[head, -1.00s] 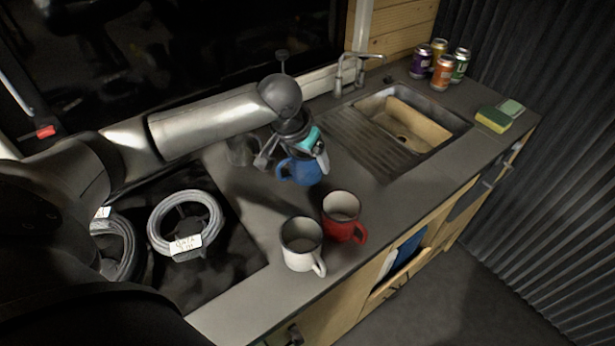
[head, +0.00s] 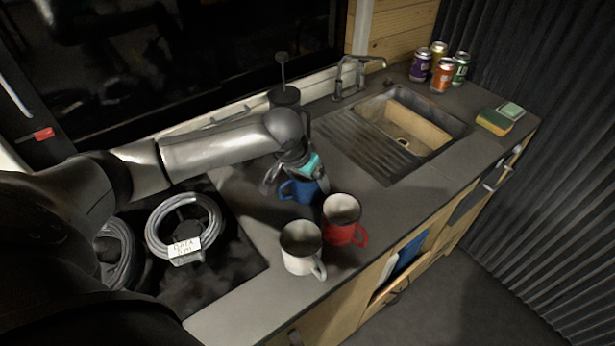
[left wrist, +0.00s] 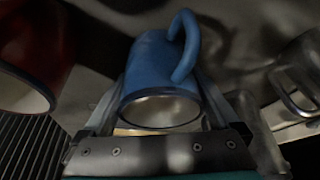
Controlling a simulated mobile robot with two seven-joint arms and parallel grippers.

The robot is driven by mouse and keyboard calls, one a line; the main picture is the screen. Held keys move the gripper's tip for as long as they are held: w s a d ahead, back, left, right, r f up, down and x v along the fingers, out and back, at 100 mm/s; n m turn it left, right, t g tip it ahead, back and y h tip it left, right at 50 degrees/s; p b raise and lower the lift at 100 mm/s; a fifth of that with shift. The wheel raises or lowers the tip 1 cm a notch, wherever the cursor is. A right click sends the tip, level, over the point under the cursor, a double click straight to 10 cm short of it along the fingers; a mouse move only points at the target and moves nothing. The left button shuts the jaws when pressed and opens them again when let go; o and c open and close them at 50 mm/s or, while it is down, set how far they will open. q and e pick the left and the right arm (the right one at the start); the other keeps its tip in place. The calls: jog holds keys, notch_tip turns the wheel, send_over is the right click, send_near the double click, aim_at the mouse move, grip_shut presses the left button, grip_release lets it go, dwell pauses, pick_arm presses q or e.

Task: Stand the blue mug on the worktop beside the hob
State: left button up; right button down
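The blue mug (head: 298,192) is in my left gripper (head: 296,187), over the worktop (head: 365,185) behind the red mug (head: 341,215). In the left wrist view the blue mug (left wrist: 160,80) sits between the two fingers, which press on its sides, with its handle free. In the head view its handle points left. The mug looks upright and low, close to the surface; I cannot tell whether its base touches. The dark hob (head: 215,265), with coils of cable on it, lies to the left. My right gripper is not in view.
A white mug (head: 301,247) stands near the front edge, left of the red mug. A cafetiere (head: 284,96) stands behind my gripper. The sink (head: 412,120) and its drainer are to the right, with cans (head: 442,75) and a sponge (head: 494,122) beyond.

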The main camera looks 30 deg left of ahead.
pick_arm(q)
jog(key=shift+r, duration=0.15)
jog(key=p+v, duration=0.2)
jog(key=v, duration=1)
dwell(0.3)
